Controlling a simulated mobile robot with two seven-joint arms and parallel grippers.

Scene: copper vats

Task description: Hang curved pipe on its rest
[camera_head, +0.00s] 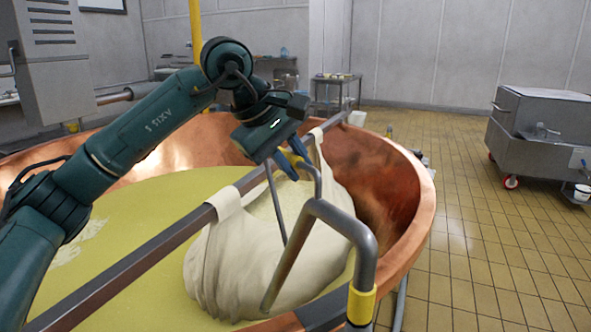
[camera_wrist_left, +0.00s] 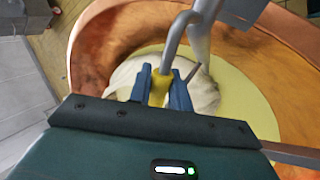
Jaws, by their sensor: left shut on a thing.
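My left gripper (camera_head: 291,160) is shut on the yellow sleeve of a grey curved pipe (camera_head: 317,178) above the vat. In the left wrist view, the blue fingers (camera_wrist_left: 161,88) close around the yellow sleeve (camera_wrist_left: 159,91), and the curved pipe (camera_wrist_left: 172,38) bends away beyond them. A thicker bent grey pipe (camera_head: 364,235) with a yellow band (camera_head: 361,304) stands in the foreground at the vat rim. The held pipe's lower part meets or overlaps this thicker pipe's bend in the picture; I cannot tell whether they touch. No rest is clearly distinguishable. My right gripper is not visible.
The copper vat (camera_head: 422,205) holds yellow liquid (camera_head: 130,228). A metal bar (camera_head: 120,273) crosses it, with a pale cloth bundle (camera_head: 225,268) hanging beneath my gripper. A steel cart (camera_head: 540,135) stands far right; the tiled floor (camera_head: 470,240) between is mostly clear.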

